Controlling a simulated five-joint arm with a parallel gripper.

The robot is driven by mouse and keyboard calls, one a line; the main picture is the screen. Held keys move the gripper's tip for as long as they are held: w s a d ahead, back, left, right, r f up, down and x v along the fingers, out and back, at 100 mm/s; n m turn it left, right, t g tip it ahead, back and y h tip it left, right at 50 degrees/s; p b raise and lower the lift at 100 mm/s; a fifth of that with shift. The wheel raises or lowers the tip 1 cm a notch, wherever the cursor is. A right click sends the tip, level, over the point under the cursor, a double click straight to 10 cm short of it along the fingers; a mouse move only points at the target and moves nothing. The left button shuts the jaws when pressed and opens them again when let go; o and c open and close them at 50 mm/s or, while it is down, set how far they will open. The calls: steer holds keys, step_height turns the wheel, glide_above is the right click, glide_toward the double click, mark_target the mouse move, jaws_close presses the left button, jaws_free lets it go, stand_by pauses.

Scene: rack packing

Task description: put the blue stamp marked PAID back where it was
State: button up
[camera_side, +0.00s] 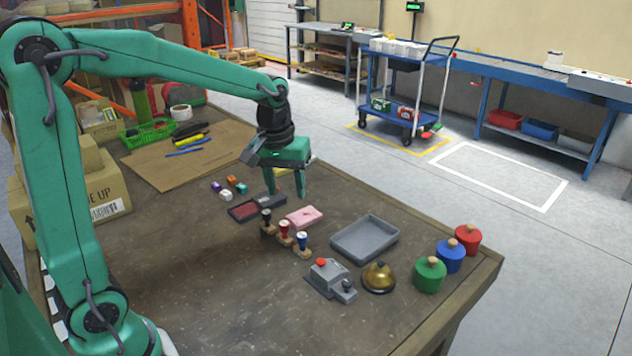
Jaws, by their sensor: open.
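Three stamps with wooden bases stand upright in a short diagonal row near the middle of the table. They have a black handle (267,216), a red handle (284,229) and a blue handle (302,238). The blue stamp is at the near right end of the row. The marking PAID is too small to read. I cannot tell whether a holder lies under the stamps. My gripper (287,193) is open and empty, pointing down above the table, behind the stamps.
An ink pad (243,211) and a pink block (304,216) lie close to the stamps. A grey tray (338,246), a grey box with a red button (328,275), a brass bell (378,277) and three lidded pots (429,275) stand to the right. The front table is clear.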

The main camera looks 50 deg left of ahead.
steer(key=s+d+r+m+t, duration=0.2)
steer(key=s+m, duration=0.1)
steer(key=s, duration=0.5)
steer(key=s+d+r+m+t, duration=0.1)
steer(key=s+d+m+t, duration=0.1)
steer(key=s, duration=0.6)
steer(key=shift+s+r+m, duration=0.3)
steer(key=shift+r+m, duration=0.1)
steer(key=shift+m, duration=0.4)
